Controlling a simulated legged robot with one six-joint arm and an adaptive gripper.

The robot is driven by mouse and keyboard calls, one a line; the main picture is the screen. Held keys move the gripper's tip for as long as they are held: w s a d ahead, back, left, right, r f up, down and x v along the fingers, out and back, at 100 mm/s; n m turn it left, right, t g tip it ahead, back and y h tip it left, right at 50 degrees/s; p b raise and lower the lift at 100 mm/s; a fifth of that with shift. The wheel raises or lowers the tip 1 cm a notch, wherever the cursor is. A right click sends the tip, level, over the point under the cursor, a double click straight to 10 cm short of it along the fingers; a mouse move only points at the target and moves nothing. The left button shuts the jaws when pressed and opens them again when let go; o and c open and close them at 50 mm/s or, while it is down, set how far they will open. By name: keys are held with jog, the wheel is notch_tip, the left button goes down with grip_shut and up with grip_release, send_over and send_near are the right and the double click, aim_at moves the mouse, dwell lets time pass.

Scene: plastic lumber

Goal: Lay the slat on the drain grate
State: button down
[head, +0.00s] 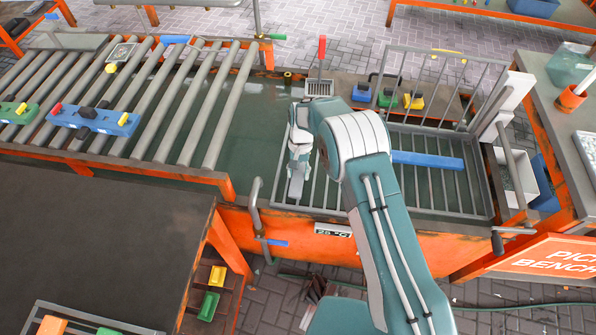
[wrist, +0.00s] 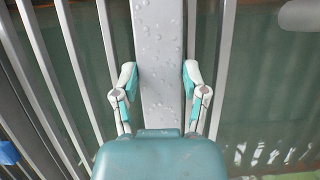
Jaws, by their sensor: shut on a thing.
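A light grey slat (wrist: 160,60), wet with droplets, runs lengthwise between my gripper's two fingers in the wrist view. My gripper (wrist: 160,82) is shut on it, with one finger against each long side. In the head view my gripper (head: 299,160) points down over the left part of the drain grate (head: 325,195), and a short end of the grey slat (head: 296,188) shows below it. Grate bars lie beneath the slat; I cannot tell whether it touches them. A blue slat (head: 427,160) lies across the grate's right part. My arm hides the middle of the grate.
Green water in the tank (head: 245,125) lies left of the grate, with a roller conveyor (head: 150,100) beyond. A raised barred panel (head: 440,85) stands behind the grate. Blue, green and yellow blocks (head: 387,97) sit behind it. A bench (head: 570,130) borders the right.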

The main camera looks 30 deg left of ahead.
jog(key=shift+f, duration=0.15)
jog(key=shift+c, duration=0.2)
grip_release()
jog(key=v, duration=1.2)
